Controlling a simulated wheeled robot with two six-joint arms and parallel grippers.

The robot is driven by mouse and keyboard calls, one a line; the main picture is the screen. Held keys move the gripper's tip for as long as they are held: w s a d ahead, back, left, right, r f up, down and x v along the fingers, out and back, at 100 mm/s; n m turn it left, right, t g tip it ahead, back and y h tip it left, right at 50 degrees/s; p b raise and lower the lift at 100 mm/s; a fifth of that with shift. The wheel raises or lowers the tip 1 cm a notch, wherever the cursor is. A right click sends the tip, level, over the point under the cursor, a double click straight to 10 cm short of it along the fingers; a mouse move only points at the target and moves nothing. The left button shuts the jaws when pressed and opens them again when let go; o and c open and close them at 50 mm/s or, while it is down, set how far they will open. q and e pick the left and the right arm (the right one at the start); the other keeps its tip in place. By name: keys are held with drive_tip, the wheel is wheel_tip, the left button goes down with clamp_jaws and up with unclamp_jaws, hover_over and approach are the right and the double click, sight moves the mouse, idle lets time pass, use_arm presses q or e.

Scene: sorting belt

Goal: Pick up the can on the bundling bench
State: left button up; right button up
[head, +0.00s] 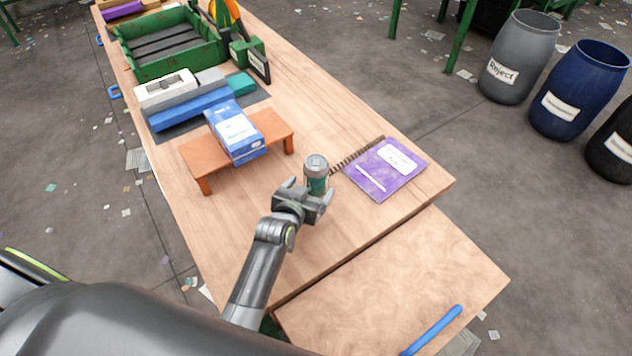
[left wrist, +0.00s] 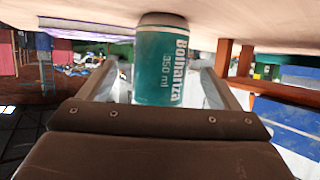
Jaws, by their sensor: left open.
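The can (head: 316,172) stands upright on the wooden bench (head: 345,229), left of a purple notebook. It has a grey top and a teal body. In the left wrist view the left gripper (left wrist: 158,88) has a finger on each side of the can with gaps showing. My right gripper is not in view.
A purple notebook (head: 385,172) lies right of the can. An orange stand (head: 191,158) holding a blue box (head: 235,132) is to the left. A green crate (head: 190,62) is at the back. Reject (head: 518,58) and blue (head: 580,92) barrels stand on the floor.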

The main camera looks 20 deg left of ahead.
use_arm(q)
drive_tip(key=shift+w+f, duration=0.15)
drive_tip(key=shift+w, duration=0.2)
drive_tip(key=b+x, duration=0.4)
drive_tip(key=shift+w+b, duration=0.4)
drive_tip(key=shift+r, duration=0.25)
drive_tip(key=shift+c, duration=0.2)
drive_tip(key=c, duration=1)
